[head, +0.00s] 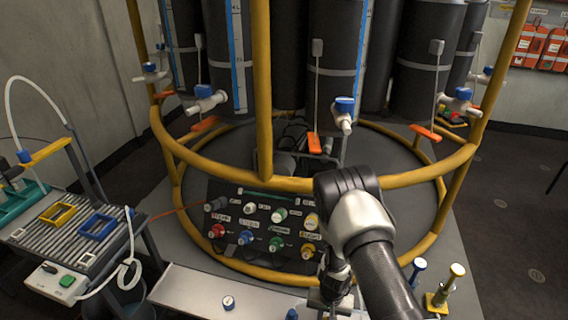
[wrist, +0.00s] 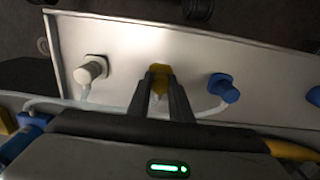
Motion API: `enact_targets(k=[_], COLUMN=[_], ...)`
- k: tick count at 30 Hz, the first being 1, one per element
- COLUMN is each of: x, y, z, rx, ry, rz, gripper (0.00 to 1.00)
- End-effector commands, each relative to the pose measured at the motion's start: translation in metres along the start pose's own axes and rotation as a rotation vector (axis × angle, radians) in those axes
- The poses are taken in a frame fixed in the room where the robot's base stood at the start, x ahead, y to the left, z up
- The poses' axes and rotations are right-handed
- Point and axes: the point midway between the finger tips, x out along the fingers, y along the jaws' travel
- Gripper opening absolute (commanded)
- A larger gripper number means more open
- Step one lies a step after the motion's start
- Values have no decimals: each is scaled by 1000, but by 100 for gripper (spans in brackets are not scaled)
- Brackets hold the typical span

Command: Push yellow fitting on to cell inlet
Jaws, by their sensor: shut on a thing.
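My gripper (wrist: 161,84) is shut on the yellow fitting (wrist: 160,70) in the wrist view. The fitting's yellow top shows between and just beyond the fingertips, with a pale lower end between the fingers. It is in front of a pale panel (wrist: 125,45), between a white fitting (wrist: 92,70) and a blue fitting (wrist: 225,87). I cannot tell whether it touches the panel or sits on an inlet; the fingers hide that spot. In the head view my gripper (head: 332,296) is low over the right part of the pale panel (head: 190,290); the yellow fitting is hidden there.
Another blue fitting (wrist: 315,95) is at the wrist view's right edge. A pale tube (wrist: 110,108) passes behind the fingers. In the head view, a labelled connector board (head: 262,228) and yellow rail ring (head: 215,170) stand behind the panel. A bench (head: 30,240) stands left.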

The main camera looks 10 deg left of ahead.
Motion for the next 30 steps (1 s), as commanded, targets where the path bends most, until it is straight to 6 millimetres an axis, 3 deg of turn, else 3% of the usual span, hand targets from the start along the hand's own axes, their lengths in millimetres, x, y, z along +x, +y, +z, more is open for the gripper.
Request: enact_targets(k=[30], x=[-33], y=[0], z=[0], rx=[0], ry=[0], rz=[0], gripper=[0])
